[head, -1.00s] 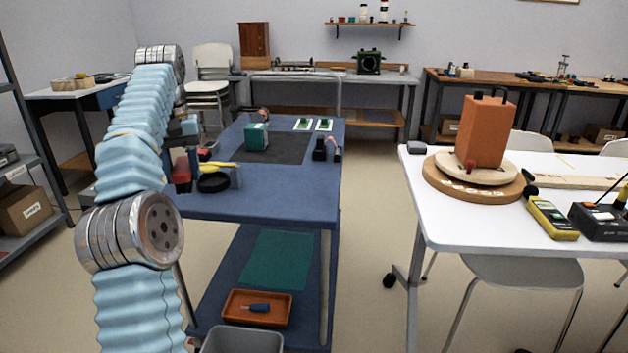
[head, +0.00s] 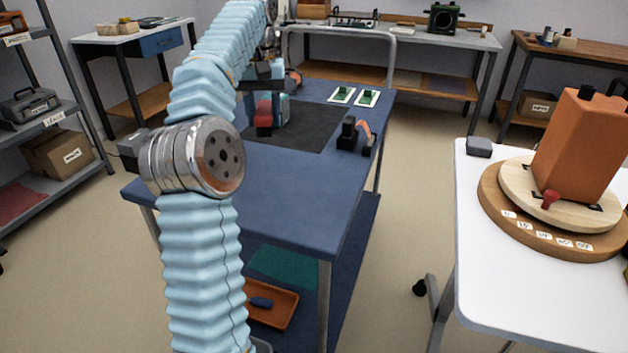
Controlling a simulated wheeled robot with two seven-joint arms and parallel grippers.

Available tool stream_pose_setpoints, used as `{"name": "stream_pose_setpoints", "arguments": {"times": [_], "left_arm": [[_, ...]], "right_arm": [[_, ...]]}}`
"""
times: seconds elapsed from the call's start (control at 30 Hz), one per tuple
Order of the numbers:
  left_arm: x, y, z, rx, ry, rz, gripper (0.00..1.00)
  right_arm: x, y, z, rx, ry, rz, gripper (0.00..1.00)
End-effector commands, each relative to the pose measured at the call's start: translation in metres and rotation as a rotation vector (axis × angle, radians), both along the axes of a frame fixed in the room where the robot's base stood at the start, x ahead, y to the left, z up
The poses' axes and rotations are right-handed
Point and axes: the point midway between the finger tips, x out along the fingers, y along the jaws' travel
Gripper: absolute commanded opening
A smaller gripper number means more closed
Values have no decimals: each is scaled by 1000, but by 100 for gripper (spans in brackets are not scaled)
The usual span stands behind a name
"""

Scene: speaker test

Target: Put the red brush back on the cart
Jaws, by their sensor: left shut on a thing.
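The blue cart (head: 290,205) stands ahead of me, with a black mat (head: 315,130) on its top. My left gripper (head: 263,100) is over the cart's left part, seen from behind and partly hidden by my arm. It is shut on the red brush (head: 264,117), a small red and dark shape below it. I cannot tell whether the brush touches the mat. A teal box (head: 284,109) shows just right of the brush, partly covered. My right gripper is out of view.
The white table (head: 515,275) stands right, with an orange block (head: 580,150). The cart's front right top is clear.

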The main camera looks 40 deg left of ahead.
Motion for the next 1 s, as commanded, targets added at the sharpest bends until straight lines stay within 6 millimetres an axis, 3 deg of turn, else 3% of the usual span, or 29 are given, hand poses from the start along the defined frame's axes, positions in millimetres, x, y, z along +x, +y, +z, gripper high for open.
{"name": "stream_pose_setpoints", "arguments": {"times": [0.27, 0.43, 0.73, 0.9, 1.0], "left_arm": [[-3, -69, -29, 1, 0, -7, 20], [-3, -98, -65, 1, 1, -3, 20], [-4, -121, -95, 1, 1, -1, 20], [-4, -119, -118, 1, 1, 1, 20], [-4, -119, -121, 1, -1, 0, 20]], "right_arm": [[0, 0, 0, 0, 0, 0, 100], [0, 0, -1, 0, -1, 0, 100], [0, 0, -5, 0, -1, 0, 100], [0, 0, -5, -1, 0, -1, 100], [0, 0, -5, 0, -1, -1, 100]]}}
